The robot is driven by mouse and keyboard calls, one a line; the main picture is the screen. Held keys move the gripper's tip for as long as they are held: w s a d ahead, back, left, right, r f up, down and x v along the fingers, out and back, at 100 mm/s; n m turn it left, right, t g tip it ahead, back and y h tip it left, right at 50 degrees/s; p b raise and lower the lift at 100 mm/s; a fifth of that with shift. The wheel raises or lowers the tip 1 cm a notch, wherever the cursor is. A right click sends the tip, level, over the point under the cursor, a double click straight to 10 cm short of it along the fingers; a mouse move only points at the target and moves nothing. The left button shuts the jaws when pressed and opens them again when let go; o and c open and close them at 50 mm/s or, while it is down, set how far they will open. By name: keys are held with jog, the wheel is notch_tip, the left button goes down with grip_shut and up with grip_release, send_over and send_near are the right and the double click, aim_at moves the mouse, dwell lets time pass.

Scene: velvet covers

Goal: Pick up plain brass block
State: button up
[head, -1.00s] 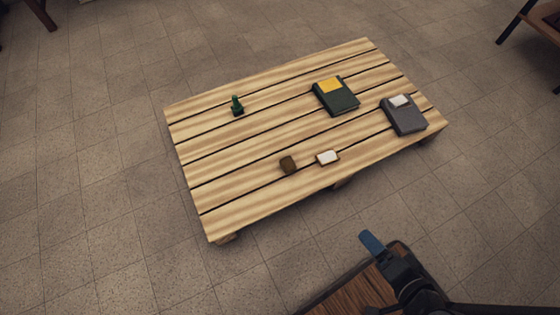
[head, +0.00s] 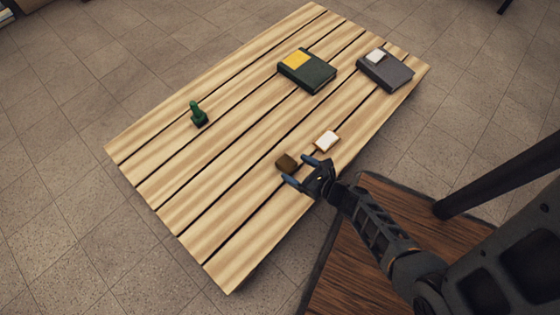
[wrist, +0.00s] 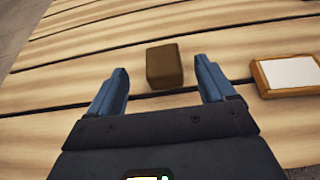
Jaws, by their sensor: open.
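The plain brass block (head: 286,163) is a small brown-bronze block near the front edge of the slatted wooden pallet table. In the wrist view the block (wrist: 164,66) stands ahead of my gripper, roughly centred between the fingertips and slightly beyond them. My gripper (head: 303,171) is open, with its blue fingers spread and pointing at the block. In the wrist view the jaws of my gripper (wrist: 163,80) are empty, with gaps on both sides of the block. I cannot tell for sure whether the block is partly between the tips.
A white-topped block with a wooden rim (head: 327,141) lies right of the brass block; it also shows in the wrist view (wrist: 287,75). Farther off are a green pawn-like piece (head: 198,114), a dark green book with a yellow patch (head: 313,78) and a grey book (head: 390,74). The left planks are clear.

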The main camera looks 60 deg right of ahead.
aim_at(286, 161)
jog(key=b+x, duration=0.2)
jog(key=x, duration=0.4)
jog(key=shift+w+d+f, duration=0.1)
jog(key=shift+d+f, duration=0.05)
jog(key=shift+f, duration=0.05)
jog(key=shift+c, duration=0.4)
grip_shut()
jog(key=shift+r, duration=0.1)
